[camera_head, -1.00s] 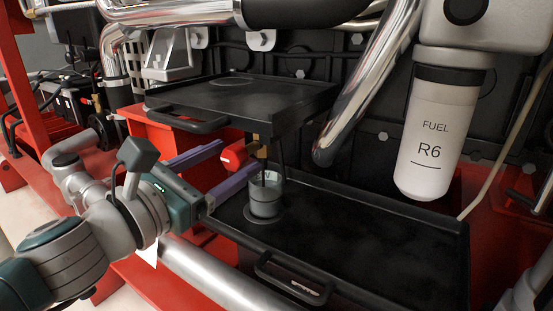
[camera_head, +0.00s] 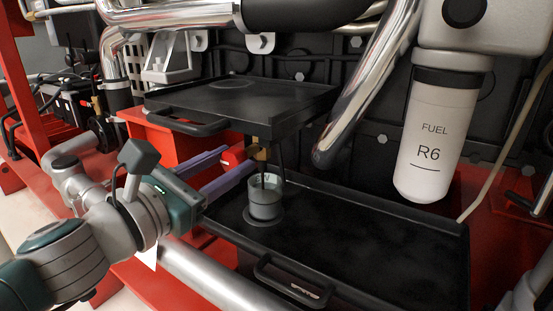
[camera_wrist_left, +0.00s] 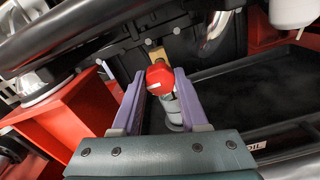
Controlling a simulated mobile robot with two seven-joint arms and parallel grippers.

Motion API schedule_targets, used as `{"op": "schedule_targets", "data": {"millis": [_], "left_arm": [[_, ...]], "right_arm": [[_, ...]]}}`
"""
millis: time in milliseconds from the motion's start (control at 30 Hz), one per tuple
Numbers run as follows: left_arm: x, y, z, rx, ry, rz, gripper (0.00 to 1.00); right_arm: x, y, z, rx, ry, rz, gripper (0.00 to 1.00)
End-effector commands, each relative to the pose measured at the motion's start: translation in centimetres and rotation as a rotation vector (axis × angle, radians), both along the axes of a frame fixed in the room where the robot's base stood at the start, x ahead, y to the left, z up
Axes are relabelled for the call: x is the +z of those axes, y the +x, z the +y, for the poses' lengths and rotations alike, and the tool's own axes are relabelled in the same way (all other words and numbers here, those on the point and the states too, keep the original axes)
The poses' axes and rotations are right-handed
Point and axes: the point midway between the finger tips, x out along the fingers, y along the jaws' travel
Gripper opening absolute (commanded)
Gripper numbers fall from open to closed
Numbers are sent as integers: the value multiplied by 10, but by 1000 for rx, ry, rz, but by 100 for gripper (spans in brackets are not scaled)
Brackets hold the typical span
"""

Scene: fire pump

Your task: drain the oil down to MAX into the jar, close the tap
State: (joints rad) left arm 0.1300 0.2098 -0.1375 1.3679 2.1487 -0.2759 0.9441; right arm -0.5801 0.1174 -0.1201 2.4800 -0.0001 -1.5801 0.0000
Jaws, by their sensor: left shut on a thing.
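The tap has a red handle (camera_head: 233,156) and a brass body (camera_head: 259,151), below the upper black tray. My left gripper (camera_head: 234,162) has its two purple fingers on either side of the handle and is shut on it. The left wrist view also shows the red handle (camera_wrist_left: 160,77) between the fingers. The glass jar (camera_head: 265,203) stands upright on the lower tray, under the tap, with dark grey contents. A thin dark line runs down into the jar; I cannot tell whether it is oil. No oil gauge or MAX mark is readable. My right gripper is out of view.
The upper black tray (camera_head: 235,96) overhangs the tap. The lower black tray (camera_head: 370,245) is bare right of the jar. A chrome pipe (camera_head: 365,85) slants down behind, and a white FUEL R6 filter (camera_head: 432,140) hangs at the right. A red block (camera_head: 165,140) stands left.

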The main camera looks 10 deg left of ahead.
Motion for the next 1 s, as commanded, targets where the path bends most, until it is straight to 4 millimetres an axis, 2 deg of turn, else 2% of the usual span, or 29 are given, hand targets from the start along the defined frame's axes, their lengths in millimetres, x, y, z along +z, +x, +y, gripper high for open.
{"op": "schedule_targets", "data": {"millis": [267, 467, 1000], "left_arm": [[0, 0, 0, 0, 18, -6, 0], [-1, 0, 0, 0, 93, -34, 0], [-3, 0, -1, 0, 541, -197, 0]], "right_arm": [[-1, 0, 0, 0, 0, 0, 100], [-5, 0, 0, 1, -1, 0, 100], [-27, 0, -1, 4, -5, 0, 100]]}}
